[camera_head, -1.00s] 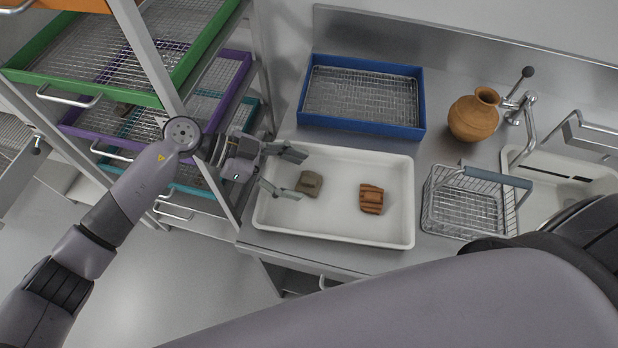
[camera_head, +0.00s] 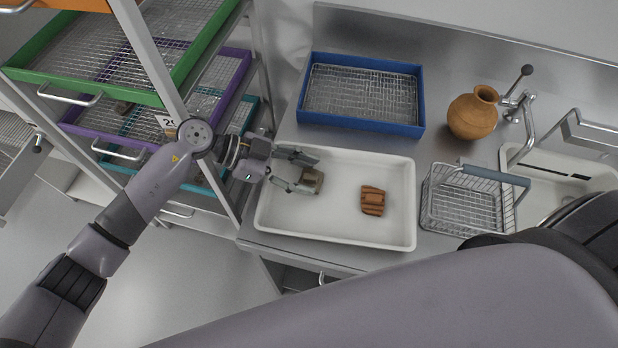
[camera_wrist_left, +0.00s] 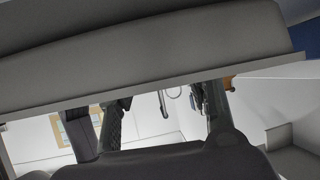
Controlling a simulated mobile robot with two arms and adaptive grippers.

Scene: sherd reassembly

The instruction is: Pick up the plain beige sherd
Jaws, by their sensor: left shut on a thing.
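The plain beige sherd (camera_head: 313,180), a small grey-brown block, is at the left side of the white tray (camera_head: 262,222) in the head view. My left gripper (camera_head: 311,174) reaches in over the tray's left wall and is shut on this sherd, its fingers on either side and partly covering it. I cannot tell whether the sherd is clear of the tray floor. In the left wrist view the dark fingers (camera_wrist_left: 165,112) show below a large grey surface that I cannot identify surely. My right gripper is out of view.
A reddish-brown ridged sherd (camera_head: 373,200) lies right of centre in the tray. A blue wire-bottomed tray (camera_head: 318,122) is behind, a wire basket (camera_head: 470,205) and clay jar (camera_head: 473,114) to the right. A rack (camera_head: 166,75) stands close to my left arm.

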